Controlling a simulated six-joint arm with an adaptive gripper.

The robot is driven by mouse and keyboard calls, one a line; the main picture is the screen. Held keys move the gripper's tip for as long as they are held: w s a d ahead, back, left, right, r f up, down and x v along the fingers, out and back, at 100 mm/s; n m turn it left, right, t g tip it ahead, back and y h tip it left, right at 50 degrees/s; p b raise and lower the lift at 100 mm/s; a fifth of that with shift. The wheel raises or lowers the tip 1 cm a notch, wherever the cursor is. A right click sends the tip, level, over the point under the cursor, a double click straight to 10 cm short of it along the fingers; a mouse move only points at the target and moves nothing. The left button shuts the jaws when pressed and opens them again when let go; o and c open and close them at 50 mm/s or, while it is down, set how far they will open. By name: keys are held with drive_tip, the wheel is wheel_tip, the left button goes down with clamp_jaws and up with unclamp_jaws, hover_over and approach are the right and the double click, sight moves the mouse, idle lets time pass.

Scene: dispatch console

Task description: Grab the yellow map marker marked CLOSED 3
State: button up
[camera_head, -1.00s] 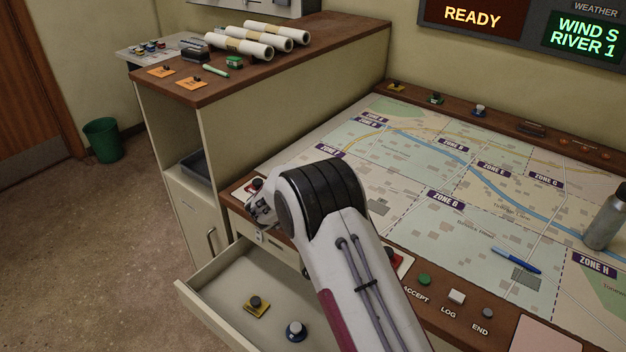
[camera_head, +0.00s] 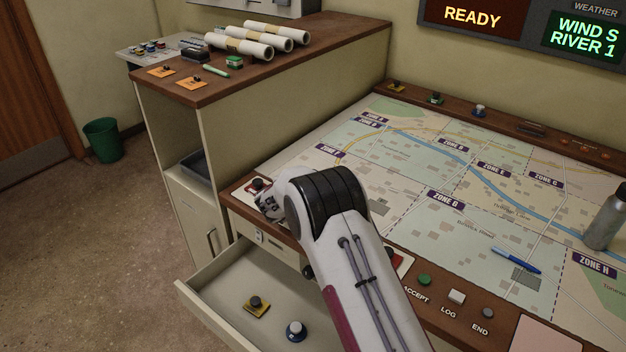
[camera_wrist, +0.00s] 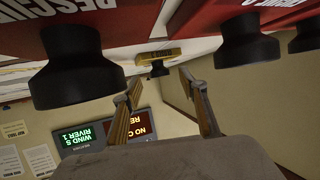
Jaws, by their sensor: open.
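In the wrist view, which is upside down, a yellow marker (camera_wrist: 158,52) with a black knob shows beyond my open fingers (camera_wrist: 158,80), roughly in line with the gap; its lettering is too small to read surely. Nothing is between the fingers. In the head view my gripper (camera_head: 267,206) is at the desk's front left edge, partly hidden by my arm. One yellow marker (camera_head: 256,307) lies in the open drawer and another (camera_head: 396,87) on the back ledge; I cannot tell which the wrist view shows, or read their labels.
Red markers with black knobs, one lettered RESCUE (camera_wrist: 75,14), another (camera_wrist: 245,14), are close to my fingers. The drawer (camera_head: 215,285) stands open and also holds a blue and white marker (camera_head: 296,331). A bottle (camera_head: 606,222) stands at the map's right.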

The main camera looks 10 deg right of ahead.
drive_tip(key=shift+x, duration=1.1)
clamp_jaws()
